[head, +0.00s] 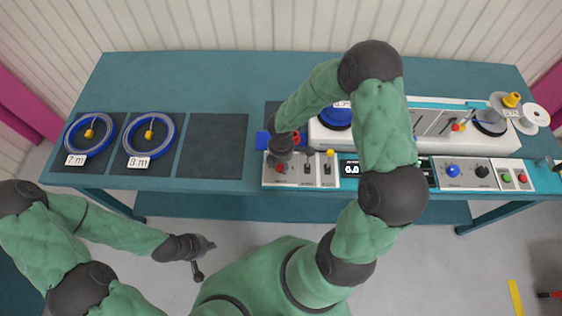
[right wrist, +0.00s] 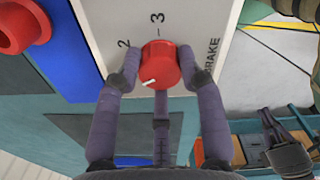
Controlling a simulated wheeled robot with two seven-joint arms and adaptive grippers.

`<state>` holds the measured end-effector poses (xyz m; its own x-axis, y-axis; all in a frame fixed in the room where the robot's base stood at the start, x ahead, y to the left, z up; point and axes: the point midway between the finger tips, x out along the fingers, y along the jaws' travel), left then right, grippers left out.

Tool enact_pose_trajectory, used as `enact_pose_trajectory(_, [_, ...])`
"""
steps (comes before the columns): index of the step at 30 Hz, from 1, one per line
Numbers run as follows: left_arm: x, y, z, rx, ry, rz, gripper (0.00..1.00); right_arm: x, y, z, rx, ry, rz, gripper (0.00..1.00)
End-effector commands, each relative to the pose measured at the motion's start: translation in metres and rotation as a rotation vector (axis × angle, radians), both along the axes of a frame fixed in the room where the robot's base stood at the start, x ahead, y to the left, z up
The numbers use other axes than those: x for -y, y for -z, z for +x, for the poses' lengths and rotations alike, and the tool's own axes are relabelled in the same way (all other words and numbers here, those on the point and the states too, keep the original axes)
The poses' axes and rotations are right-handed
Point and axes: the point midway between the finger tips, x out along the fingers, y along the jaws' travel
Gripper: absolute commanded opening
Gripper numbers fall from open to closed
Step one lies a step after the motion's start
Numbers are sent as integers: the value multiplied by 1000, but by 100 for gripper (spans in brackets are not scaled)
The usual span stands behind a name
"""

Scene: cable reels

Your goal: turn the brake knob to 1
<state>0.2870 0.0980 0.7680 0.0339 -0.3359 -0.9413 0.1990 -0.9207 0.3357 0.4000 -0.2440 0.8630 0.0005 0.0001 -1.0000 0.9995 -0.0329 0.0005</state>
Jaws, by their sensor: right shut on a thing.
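The brake knob (right wrist: 160,66) is red and round with a white pointer mark, on a pale panel marked BRAKE, 2 and 3. The mark points to the lower left in the right wrist view, below the 2; any numeral there is hidden by a finger. My right gripper (right wrist: 160,75) is shut on the knob, one finger on each side. In the head view the knob (head: 280,168) shows just below my right gripper (head: 281,156). My left gripper (head: 207,260) is open and empty, in front of the table over the floor.
The panel also has switches, a display, a blue knob (head: 453,170) and a black knob (head: 482,171).

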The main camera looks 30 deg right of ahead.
Motion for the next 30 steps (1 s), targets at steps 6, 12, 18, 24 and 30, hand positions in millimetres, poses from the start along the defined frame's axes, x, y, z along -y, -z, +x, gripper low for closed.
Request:
enact_pose_trajectory(6, [0,0,0,0,0,0,0,0,1,-1,-2,-9,1,7])
enact_pose_trajectory(12, [0,0,0,0,0,0,0,0,1,-1,-3,-8,1,7])
enact_pose_trajectory(18, [0,0,0,0,0,0,0,0,1,-1,-2,-7,0,63])
enact_pose_trajectory(24, [0,0,0,0,0,0,0,0,0,0,-1,-7,0,63])
enact_pose_trajectory(30, [0,0,0,0,0,0,0,1,-12,0,1,-5,-2,63])
